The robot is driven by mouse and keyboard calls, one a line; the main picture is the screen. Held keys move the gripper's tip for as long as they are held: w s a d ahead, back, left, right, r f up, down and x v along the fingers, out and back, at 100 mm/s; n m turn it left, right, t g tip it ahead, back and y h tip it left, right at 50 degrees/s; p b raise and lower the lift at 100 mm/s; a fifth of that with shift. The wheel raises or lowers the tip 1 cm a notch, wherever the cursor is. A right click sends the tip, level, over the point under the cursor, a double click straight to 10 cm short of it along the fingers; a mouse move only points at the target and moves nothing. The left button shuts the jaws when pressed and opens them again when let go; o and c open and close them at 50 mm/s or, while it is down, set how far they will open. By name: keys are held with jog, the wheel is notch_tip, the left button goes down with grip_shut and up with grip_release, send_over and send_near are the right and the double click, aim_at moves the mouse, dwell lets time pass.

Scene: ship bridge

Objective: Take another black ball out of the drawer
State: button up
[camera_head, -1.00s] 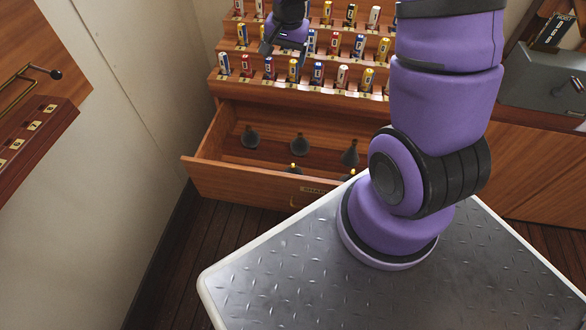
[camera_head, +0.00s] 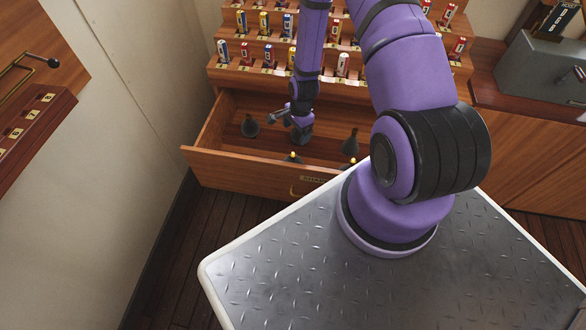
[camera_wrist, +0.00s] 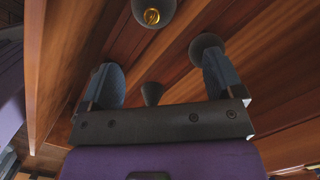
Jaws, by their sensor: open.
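The open drawer (camera_head: 235,165) holds several dark, rounded pieces with narrow necks; I cannot tell for sure which of them are the black balls. One dark piece (camera_head: 250,127) stands at the left and another (camera_head: 350,143) at the right. A piece with a yellow top (camera_head: 292,157) is near the drawer front. My gripper (camera_head: 287,118) is open, inside the drawer area, and hides its middle. In the wrist view, a dark round piece (camera_wrist: 207,41) is at the right fingertip; touching or apart, I cannot tell. A smaller dark cone (camera_wrist: 152,92) shows between the fingers, farther off.
Stepped wooden racks (camera_head: 232,75) with several coloured, labelled cylinders rise behind the drawer. A grey metal box (camera_head: 540,70) stands at the right.

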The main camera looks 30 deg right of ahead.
aim_at(294, 154)
jog(key=shift+m, duration=0.4)
jog(key=f, duration=0.3)
jog(key=s+f, duration=0.1)
jog(key=f, duration=0.1)
jog(key=a+f, duration=0.1)
jog(key=f, duration=0.2)
jog(key=shift+s+a+f, duration=0.1)
jog(key=shift+s+f, duration=0.1)
jog(key=shift+f, duration=0.1)
jog(key=shift+w+a+f, duration=0.1)
jog(key=shift+a+f, duration=0.1)
jog(key=shift+f, duration=1.1)
jog(key=shift+w+a+f, duration=0.1)
jog(key=shift+a+f, duration=0.1)
jog(key=shift+f, duration=1.05)
jog(key=c, duration=1.2)
jog(key=shift+r, duration=0.1)
jog(key=shift+c, duration=0.2)
